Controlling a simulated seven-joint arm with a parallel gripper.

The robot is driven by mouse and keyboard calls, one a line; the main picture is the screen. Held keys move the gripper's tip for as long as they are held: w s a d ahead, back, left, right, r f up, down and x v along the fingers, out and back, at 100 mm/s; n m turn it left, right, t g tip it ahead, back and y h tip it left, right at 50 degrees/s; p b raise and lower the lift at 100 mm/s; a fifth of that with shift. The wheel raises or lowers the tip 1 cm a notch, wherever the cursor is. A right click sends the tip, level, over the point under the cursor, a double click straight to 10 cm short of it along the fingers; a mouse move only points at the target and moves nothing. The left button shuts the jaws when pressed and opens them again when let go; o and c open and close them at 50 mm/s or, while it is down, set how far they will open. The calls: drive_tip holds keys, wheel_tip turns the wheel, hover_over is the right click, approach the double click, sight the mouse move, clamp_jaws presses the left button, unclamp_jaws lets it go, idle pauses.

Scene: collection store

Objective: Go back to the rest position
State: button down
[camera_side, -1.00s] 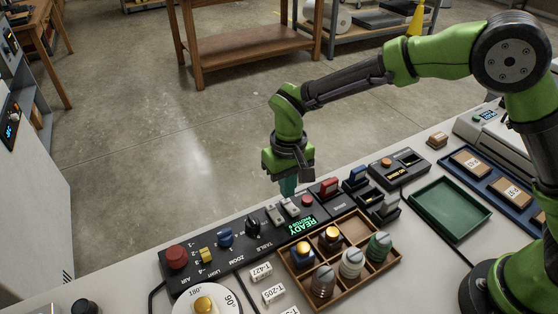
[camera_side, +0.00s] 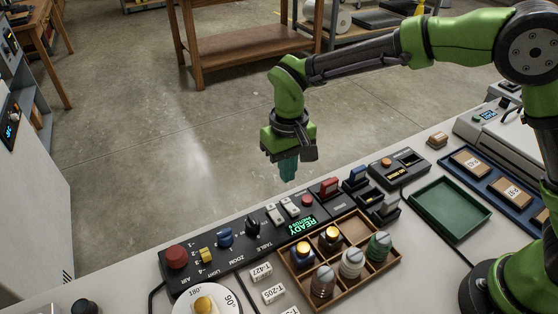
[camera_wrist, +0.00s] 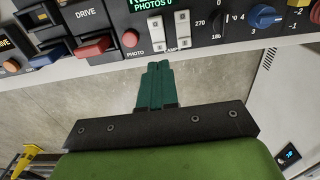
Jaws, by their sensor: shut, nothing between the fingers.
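My gripper (camera_side: 288,172) hangs in the air above the far edge of the control panel (camera_side: 240,262), pointing down. Its teal fingers are shut with nothing between them. The panel's small display (camera_side: 303,226) shows green text reading READY and PHOTOS 0.
A wooden divided tray (camera_side: 295,268) with several knobbed pieces stands in front of the panel. A green tray (camera_side: 450,208) is empty. A blue tray (camera_side: 484,177) holds labelled boxes. A round dial plate (camera_side: 208,300) sits at the front left. Open floor lies beyond the table.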

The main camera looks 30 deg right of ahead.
drive_tip(key=s+d+r+m+t+y, duration=0.1)
drive_tip(key=s+d+r+m+t, duration=0.1)
drive_tip(key=s+d+r, duration=0.5)
drive_tip(key=s+d+r+m+t+y, duration=0.1)
drive_tip(key=s+d+r+t, duration=0.4)
drive_tip(key=s+d, duration=0.6)
wheel_tip(320, 180, up, 2)
drive_tip(key=shift+d+m, duration=0.6)
drive_tip(key=shift+d, duration=0.4)
